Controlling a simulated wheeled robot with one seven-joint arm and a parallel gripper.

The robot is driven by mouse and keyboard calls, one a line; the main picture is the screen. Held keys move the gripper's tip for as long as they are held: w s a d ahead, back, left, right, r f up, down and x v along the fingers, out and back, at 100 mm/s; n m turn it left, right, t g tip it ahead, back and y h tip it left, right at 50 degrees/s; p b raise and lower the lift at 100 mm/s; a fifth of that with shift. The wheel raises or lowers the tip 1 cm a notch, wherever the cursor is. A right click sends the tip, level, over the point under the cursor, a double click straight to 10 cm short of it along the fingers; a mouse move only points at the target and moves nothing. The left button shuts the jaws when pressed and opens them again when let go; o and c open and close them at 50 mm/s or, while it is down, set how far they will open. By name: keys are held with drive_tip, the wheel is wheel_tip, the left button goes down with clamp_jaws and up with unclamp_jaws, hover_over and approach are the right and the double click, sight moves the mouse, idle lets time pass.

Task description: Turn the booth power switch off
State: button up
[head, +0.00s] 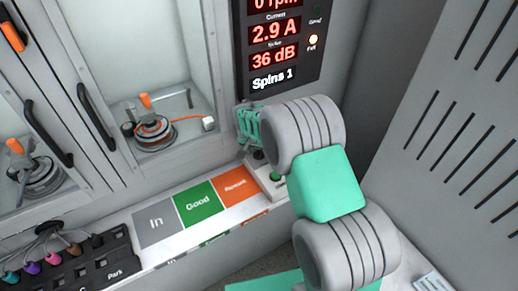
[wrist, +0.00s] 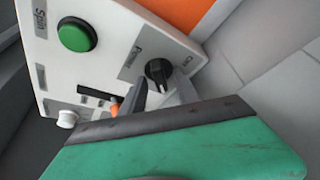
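The booth power switch is a black rotary knob (wrist: 158,71) on a white control box (wrist: 98,62), with a "Power" label on one side and "On" on the other. Its pointer direction is hard to read. My gripper (wrist: 163,84) has its two grey fingers apart, one on each side of the knob's near edge; I cannot tell whether they touch it. In the head view my gripper (head: 249,128) is over the back end of the control box (head: 268,186), partly behind my arm, and the knob is hard to make out.
A green "Spin" button (wrist: 74,35), a white knob (wrist: 67,119) and an orange part (wrist: 115,109) are close by. The display (head: 280,45) shows lit readings, with the "Fail" lamp on. A hub motor (head: 152,130) sits in the booth. A grey vented panel (head: 450,120) stands at right.

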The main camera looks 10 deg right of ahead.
drive_tip(key=shift+c, duration=0.3)
clamp_jaws()
idle(0.3)
